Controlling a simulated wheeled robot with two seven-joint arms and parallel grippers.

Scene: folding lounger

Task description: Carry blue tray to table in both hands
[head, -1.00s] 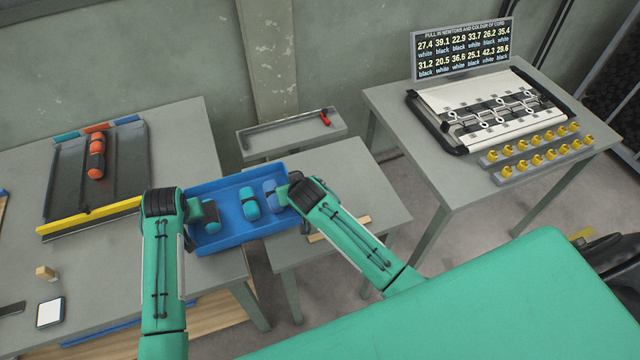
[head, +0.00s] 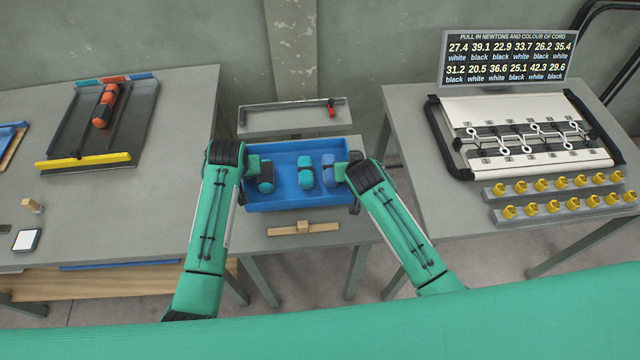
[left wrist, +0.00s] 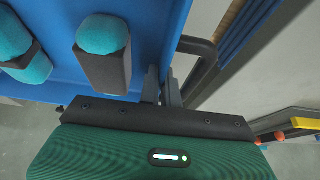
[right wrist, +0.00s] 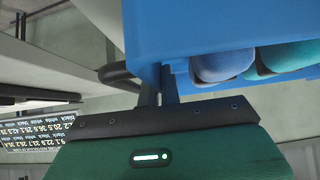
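The blue tray (head: 298,205) is held between my two grippers in the head view, level over the small middle table (head: 340,236). Several teal and blue banded rolls (head: 305,173) lie in it. The exact grip points are partly hidden. The gap between tray and table cannot be judged.
A low grey shelf (head: 290,120) stands behind. The left table (head: 170,180) bears a dark tray; the right table (head: 405,105) bears a corded panel and yellow parts.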

